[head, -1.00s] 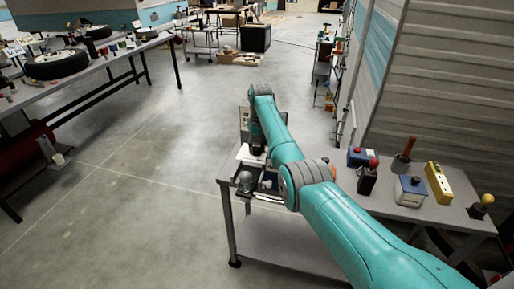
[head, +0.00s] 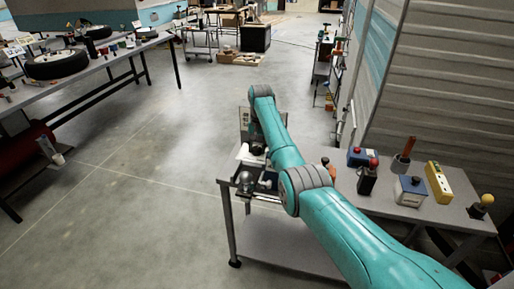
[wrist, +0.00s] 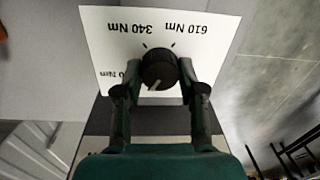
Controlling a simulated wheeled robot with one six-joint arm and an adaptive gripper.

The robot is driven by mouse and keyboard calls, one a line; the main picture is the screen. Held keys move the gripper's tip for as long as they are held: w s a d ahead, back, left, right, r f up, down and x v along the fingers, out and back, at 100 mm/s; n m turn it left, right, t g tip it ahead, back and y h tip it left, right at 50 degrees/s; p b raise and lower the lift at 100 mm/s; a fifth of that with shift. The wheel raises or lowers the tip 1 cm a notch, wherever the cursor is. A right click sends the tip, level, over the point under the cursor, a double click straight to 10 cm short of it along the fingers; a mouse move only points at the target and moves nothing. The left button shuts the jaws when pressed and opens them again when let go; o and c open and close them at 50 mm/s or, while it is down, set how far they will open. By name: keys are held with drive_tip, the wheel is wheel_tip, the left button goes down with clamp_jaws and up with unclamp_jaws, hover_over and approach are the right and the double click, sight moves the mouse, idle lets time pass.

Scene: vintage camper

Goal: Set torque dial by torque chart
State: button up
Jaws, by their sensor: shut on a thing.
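The torque dial (wrist: 158,66) is a round black knob with a white pointer on a white card (wrist: 105,30) in the wrist view. The card carries upside-down labels, "340 Nm" and "610 Nm", and a third label partly hidden behind the left finger. Short black ticks mark the card around the knob. The white pointer points down and a little left in the picture, away from the two readable labels. My gripper (wrist: 159,72) is shut on the dial, one finger at each side. In the head view my arm hides the dial and gripper. I cannot make out a torque chart.
The grey bench (head: 290,245) also holds a blue box (head: 361,157), a red-topped black device (head: 368,177), a blue-and-white box (head: 410,190) and a yellow box (head: 439,182) at its right. A long workbench (head: 100,75) stands at left. The floor between is clear.

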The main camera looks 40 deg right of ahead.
sight(258, 149)
drive_tip(key=m, duration=0.4)
drive_tip(key=shift+m, duration=2.2)
drive_tip(key=o, duration=1.1)
drive_tip(key=shift+o, duration=0.2)
wheel_tip(258, 149, up, 12)
drive_tip(key=shift+s, duration=0.35)
drive_tip(key=shift+f, duration=0.1)
